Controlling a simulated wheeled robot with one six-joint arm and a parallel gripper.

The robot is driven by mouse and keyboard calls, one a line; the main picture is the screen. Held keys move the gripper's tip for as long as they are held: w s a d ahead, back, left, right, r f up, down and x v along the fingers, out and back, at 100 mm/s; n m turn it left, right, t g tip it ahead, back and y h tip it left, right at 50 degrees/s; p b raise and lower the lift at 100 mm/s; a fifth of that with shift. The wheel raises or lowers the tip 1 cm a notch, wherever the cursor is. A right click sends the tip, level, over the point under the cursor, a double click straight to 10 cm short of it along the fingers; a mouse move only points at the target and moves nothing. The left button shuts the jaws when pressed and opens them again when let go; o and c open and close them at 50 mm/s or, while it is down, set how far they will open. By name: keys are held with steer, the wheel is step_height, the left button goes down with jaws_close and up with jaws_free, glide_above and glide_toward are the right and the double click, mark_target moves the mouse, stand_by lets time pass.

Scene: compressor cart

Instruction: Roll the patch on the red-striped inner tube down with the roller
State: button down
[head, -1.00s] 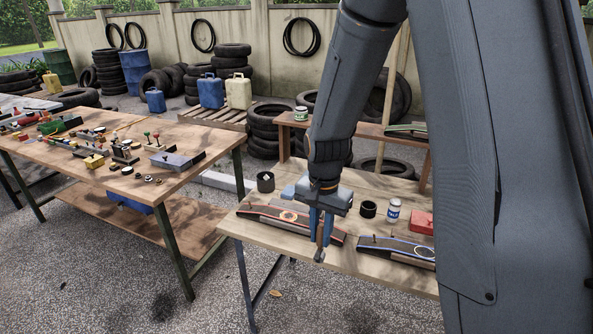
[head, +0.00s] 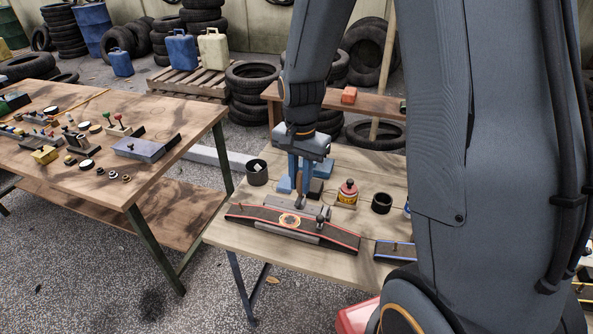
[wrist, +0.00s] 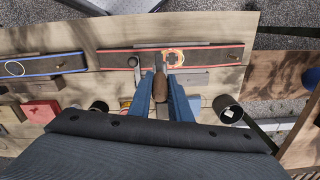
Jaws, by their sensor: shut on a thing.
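The red-striped inner tube (head: 335,238) lies across a grey support on the near wooden table; it also shows in the wrist view (wrist: 215,54). Its round, orange-rimmed patch (head: 290,220) faces up near the middle; it also shows in the wrist view (wrist: 174,58). My gripper (head: 302,187) is shut on the roller's brown wooden handle (wrist: 160,88), between its blue fingers. The roller points down and its lower end (head: 300,202) is just behind the patch in the head view. I cannot tell whether it touches the tube.
A blue-striped tube (head: 395,250) lies to the right. A red-and-yellow bottle (head: 347,193), a black ring-shaped cup (head: 381,203) and a dark canister (head: 257,173) stand behind the tube. Another table (head: 100,165) with several small tools is at the left.

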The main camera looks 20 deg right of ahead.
mark_target(301, 196)
steer(key=shift+d+f+b, duration=0.15)
steer(key=shift+f+b, duration=1.75)
steer(key=shift+f, duration=0.25)
steer(key=shift+f+b, duration=0.4)
steer(key=shift+f, duration=0.6)
steer(key=shift+s+f, duration=0.1)
steer(key=shift+f, duration=0.2)
